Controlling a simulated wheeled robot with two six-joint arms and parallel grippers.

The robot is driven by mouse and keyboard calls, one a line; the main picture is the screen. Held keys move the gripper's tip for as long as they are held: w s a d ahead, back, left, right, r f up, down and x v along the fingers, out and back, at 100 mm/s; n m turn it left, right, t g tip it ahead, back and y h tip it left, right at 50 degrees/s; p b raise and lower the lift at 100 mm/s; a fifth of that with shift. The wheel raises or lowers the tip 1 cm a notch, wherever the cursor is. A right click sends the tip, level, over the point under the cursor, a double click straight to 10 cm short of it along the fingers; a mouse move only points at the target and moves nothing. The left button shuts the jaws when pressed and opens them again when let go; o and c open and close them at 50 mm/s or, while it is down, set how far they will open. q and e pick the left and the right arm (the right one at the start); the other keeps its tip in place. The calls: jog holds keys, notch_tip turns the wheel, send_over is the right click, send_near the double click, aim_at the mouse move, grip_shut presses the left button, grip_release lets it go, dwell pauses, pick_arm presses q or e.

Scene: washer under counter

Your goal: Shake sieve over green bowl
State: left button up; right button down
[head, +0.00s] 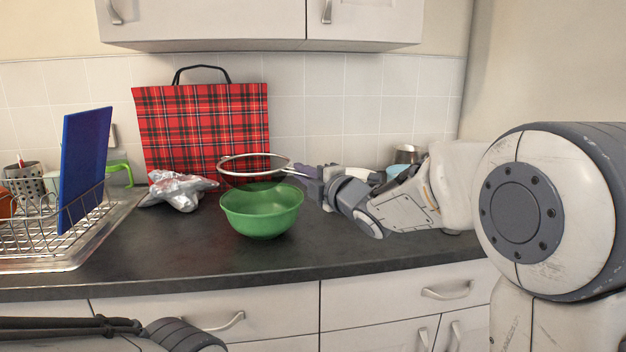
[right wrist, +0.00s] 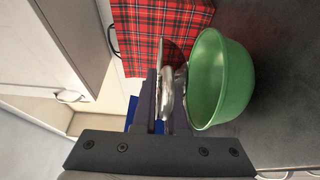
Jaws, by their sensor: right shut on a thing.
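The green bowl (head: 262,210) stands upright on the dark counter, and it also shows in the right wrist view (right wrist: 232,85). A round sieve with a pale metal rim (head: 240,157) and dark mesh is held above the bowl, over its back part and apart from it. My right gripper (head: 305,172) is shut on the sieve's handle, to the right of the bowl and a little above its rim. In the right wrist view the fingers partly hide the sieve. I cannot tell what the mesh holds. My left gripper is out of view; only part of my left arm shows at the lower left.
A crumpled silver bag (head: 178,191) lies left of the bowl. A red tartan bag (head: 200,125) stands behind. A dish rack (head: 40,232) with a blue board (head: 83,168) is at the left. A metal pot (head: 407,154) stands behind my right arm. The counter front is clear.

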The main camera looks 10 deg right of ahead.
jog(key=shift+a, duration=0.35)
jog(key=shift+d+f, duration=0.15)
jog(key=shift+d, duration=0.95)
jog(key=shift+a, duration=0.2)
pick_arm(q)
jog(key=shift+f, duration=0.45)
pick_arm(e)
jog(key=shift+d+r, duration=0.1)
jog(key=shift+r, duration=0.1)
